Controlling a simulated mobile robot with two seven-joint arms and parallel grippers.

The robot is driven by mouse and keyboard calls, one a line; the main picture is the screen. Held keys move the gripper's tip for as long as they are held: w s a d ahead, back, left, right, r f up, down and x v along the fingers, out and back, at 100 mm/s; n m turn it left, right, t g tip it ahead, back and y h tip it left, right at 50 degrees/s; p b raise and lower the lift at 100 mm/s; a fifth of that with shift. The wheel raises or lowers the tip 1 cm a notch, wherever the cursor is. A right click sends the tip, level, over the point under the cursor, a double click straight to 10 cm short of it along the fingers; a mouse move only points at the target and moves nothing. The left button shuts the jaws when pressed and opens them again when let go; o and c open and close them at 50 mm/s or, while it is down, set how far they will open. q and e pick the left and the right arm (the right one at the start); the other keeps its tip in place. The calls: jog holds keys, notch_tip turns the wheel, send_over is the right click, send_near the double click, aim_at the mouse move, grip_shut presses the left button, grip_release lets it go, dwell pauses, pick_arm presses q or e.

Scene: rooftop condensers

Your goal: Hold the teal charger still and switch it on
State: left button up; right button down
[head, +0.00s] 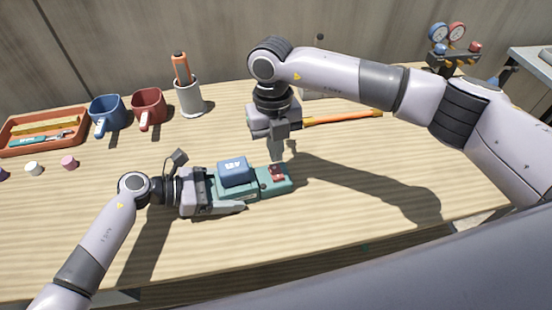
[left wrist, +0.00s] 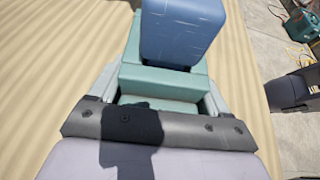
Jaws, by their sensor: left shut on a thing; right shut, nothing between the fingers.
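The teal charger (head: 257,190) lies on the wooden table with a blue battery block (head: 234,171) seated on its top. A red switch (head: 277,173) sits at its right end. My left gripper (head: 228,194) is shut on the charger's left part, its fingers along both sides. In the left wrist view the charger (left wrist: 165,82) lies between the fingers, with the blue battery (left wrist: 180,30) above; the switch is out of sight there. My right gripper (head: 277,153) is shut and empty, pointing down, its tip just above or behind the red switch; whether it touches I cannot tell.
An orange-handled tool (head: 345,117) lies behind my right gripper. A blue mug (head: 108,112), a red mug (head: 148,107), a white cup (head: 188,98) and an orange tray (head: 14,151) stand at the back left. A gauge set (head: 447,45) stands back right. The front right table is clear.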

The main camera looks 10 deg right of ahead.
aim_at(279, 177)
notch_tip(279, 177, up, 10)
jog(key=w, duration=0.1)
dwell(0.4)
jog(key=shift+s+r, duration=0.15)
jog(key=shift+s, duration=0.45)
jog(key=f, duration=0.4)
jog(key=s+f, duration=0.1)
jog(key=f, duration=0.9)
jog(key=shift+s, duration=0.35)
